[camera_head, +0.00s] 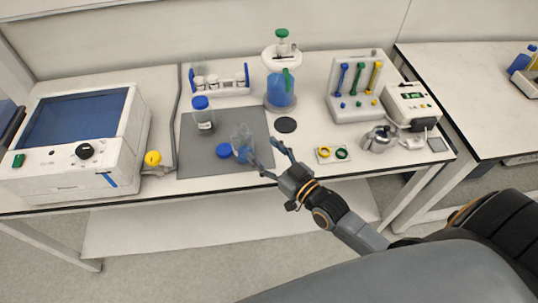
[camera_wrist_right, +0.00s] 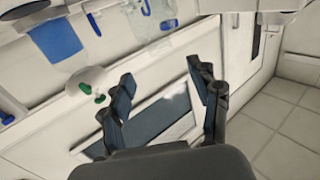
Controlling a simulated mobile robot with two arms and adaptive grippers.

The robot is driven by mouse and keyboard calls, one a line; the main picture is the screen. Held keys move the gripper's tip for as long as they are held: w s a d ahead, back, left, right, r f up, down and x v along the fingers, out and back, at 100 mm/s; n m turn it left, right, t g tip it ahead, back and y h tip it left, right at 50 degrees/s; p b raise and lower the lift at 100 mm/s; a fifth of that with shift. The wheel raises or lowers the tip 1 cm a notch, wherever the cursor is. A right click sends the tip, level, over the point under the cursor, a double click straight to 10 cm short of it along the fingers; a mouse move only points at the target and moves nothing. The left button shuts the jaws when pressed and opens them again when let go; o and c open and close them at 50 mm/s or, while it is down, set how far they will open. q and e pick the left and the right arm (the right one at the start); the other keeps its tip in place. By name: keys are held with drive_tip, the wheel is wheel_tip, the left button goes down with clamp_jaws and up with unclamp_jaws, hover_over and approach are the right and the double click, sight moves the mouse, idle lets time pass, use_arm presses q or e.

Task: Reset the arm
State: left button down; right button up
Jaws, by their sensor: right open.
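My right arm (camera_head: 341,216) comes in from the lower right of the head view and reaches over the front of the bench. Its gripper (camera_head: 262,153) is open, with nothing visible between the fingers. The fingers point toward a clear vessel (camera_head: 241,136) on the grey mat; I cannot tell whether they touch it. In the right wrist view the two dark fingers (camera_wrist_right: 160,78) are spread apart. My left gripper is not in view.
A blue-capped bottle (camera_head: 203,118) and a blue cap (camera_head: 223,151) are on the mat (camera_head: 195,163). A flask with blue liquid (camera_head: 281,92) stands behind. A white machine (camera_head: 118,135) is left; a tool rack (camera_head: 354,90) is right. The floor before the bench is clear.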

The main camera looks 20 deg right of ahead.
drive_tip(key=shift+s+d, duration=0.2)
drive_tip(key=shift+s, duration=0.4)
